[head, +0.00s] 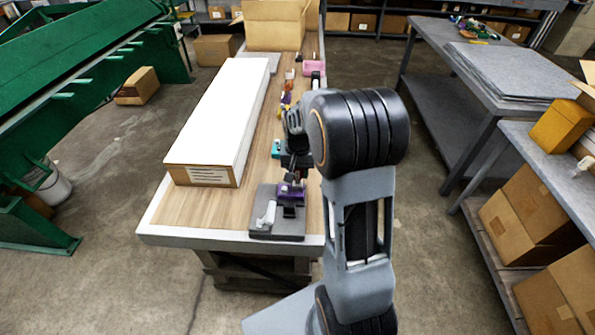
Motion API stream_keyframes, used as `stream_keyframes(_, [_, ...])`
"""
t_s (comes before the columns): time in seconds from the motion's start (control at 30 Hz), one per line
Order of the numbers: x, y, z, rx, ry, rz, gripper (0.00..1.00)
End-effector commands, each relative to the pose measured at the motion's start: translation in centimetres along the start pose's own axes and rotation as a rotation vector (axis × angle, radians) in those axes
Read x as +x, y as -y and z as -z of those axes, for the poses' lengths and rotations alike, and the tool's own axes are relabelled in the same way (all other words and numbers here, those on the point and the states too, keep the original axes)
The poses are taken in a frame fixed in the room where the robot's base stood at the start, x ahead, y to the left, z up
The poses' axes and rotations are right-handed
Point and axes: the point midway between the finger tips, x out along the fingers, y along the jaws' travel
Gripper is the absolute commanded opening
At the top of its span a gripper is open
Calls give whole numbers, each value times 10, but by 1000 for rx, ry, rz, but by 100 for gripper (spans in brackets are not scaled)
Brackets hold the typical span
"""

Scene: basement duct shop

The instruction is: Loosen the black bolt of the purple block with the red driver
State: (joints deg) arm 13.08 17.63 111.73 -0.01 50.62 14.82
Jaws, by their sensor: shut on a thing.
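The purple block (291,190) sits on a dark base plate (274,232) at the near end of the wooden workbench. Its black bolt cannot be made out at this size. My gripper (293,170) points down just above the purple block, with my arm coming in from the right. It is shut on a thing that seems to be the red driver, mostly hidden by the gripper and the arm. Whether the driver's tip touches the bolt cannot be told.
A light grey handle-like part (266,215) lies on the base plate, left of the block. A long white-topped box (222,115) fills the bench's left side. A teal block (276,149) and several small coloured items stand beyond my gripper. A cardboard box (272,24) stands at the far end.

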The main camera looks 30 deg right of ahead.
Motion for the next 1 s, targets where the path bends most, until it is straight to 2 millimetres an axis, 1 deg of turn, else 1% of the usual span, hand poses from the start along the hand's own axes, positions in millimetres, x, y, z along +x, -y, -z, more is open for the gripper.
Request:
stream_keyframes(0.23, [0, 0, 0, -232, -1, 0, 14])
stream_keyframes(0.33, [0, 0, 0, -275, -1, 0, 14])
stream_keyframes(0.63, [0, -1, 0, -294, -1, 0, 14])
stream_keyframes(0.9, [0, -1, 0, -540, -1, 0, 14])
stream_keyframes(1.0, [0, -1, 0, -578, -1, 0, 14])
